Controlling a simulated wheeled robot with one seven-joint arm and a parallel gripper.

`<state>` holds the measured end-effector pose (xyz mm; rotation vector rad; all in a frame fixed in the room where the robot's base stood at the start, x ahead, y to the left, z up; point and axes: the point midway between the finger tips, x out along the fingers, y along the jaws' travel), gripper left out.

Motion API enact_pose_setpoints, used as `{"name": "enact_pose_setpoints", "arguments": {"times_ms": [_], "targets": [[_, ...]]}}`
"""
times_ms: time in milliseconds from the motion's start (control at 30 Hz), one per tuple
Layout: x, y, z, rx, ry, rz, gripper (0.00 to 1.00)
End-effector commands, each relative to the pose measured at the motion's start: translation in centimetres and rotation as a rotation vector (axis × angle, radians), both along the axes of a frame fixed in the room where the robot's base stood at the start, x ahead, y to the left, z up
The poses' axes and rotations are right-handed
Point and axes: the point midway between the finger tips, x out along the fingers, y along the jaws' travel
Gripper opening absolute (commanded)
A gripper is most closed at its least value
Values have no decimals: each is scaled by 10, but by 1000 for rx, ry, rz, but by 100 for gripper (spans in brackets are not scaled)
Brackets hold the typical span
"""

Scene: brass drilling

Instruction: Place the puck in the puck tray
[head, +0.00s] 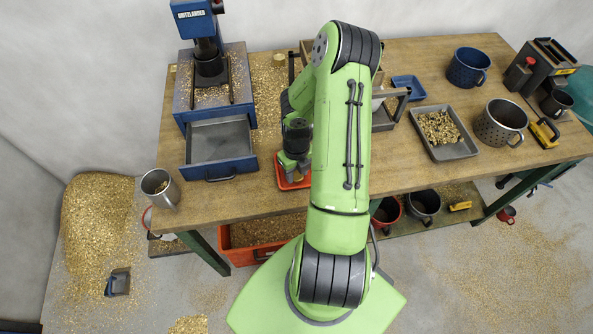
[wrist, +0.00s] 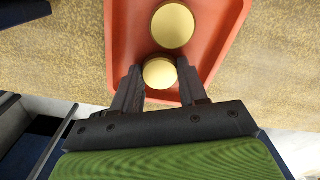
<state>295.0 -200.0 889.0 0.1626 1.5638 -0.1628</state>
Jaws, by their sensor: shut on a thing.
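The red tray (head: 285,184) lies on the workbench, mostly hidden by my arm in the head view. In the wrist view the tray (wrist: 218,38) fills the upper middle. My gripper (wrist: 158,76) is shut on a round brass puck (wrist: 160,72) over the tray. A second brass puck (wrist: 172,25) lies in the tray just beyond the held one. I cannot tell whether the held puck touches the tray floor or the other puck. In the head view my gripper is low at the tray, and the pucks are hidden.
The blue drill press (head: 208,70) with its open drawer (head: 220,140) stands left. A metal mug (head: 158,187) is at the bench's left corner. A grey tray of shavings (head: 443,133), a small blue tray (head: 408,87) and a perforated mug (head: 500,122) are right. Bench between drawer and mug is clear.

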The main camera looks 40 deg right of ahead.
Motion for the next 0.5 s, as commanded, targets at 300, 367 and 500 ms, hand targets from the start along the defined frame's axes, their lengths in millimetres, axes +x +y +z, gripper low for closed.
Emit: {"name": "enact_pose_setpoints", "arguments": {"times_ms": [300,367,500], "targets": [[0,0,-3,0,1,0,68],[0,0,-3,0,1,0,68],[0,0,-3,0,1,0,68]]}}
